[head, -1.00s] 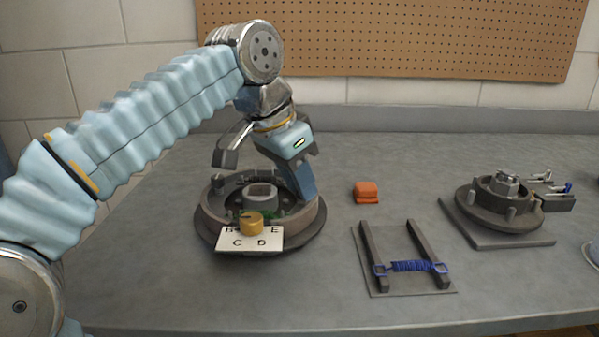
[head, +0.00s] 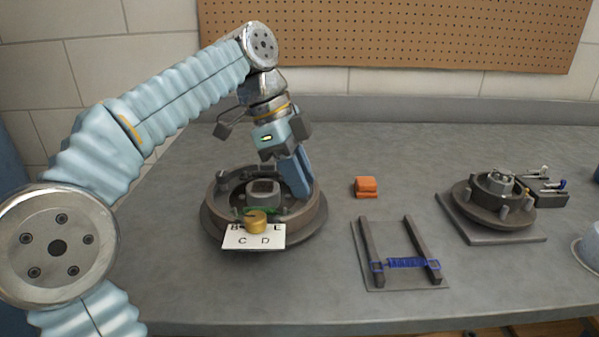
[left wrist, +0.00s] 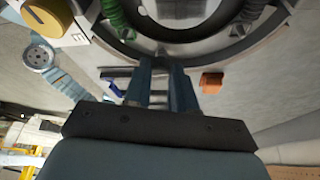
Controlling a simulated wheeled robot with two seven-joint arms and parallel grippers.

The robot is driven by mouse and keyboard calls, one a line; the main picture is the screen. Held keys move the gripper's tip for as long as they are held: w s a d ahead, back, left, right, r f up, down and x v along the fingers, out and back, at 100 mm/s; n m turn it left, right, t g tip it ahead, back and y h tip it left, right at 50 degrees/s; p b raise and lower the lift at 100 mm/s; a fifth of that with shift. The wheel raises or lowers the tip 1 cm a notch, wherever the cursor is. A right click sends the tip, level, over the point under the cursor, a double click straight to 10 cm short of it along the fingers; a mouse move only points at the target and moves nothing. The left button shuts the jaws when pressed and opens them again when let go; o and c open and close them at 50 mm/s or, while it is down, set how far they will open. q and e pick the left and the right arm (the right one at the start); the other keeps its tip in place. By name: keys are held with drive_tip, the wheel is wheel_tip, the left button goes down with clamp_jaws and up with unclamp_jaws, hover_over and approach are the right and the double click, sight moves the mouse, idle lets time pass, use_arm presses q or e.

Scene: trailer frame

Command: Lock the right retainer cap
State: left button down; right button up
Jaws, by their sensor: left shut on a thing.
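The round brake assembly (head: 313,219) stands on the left half of the bench, with a hub in its middle. A gold knob (head: 257,222) is at its front edge, above a white card with letters (head: 240,240). My left gripper (head: 303,190) reaches down into the right side of the assembly, and its fingers are shut. The right retainer cap is hidden at the fingertips. In the left wrist view the fingers (left wrist: 165,62) point at the assembly's inner rim, and a green spring (left wrist: 114,12) shows to their left. My right gripper is not in view.
An orange block (head: 366,186) lies right of the assembly. A rack with two dark bars and a blue spring (head: 408,263) is at the front. A second hub assembly (head: 495,203) stands at the right.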

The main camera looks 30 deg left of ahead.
use_arm(q)
drive_tip(key=shift+w+m+g, duration=0.1)
drive_tip(key=shift+m+g, duration=0.3)
drive_tip(key=shift+m, duration=0.5)
drive_tip(key=c, duration=0.9)
unclamp_jaws()
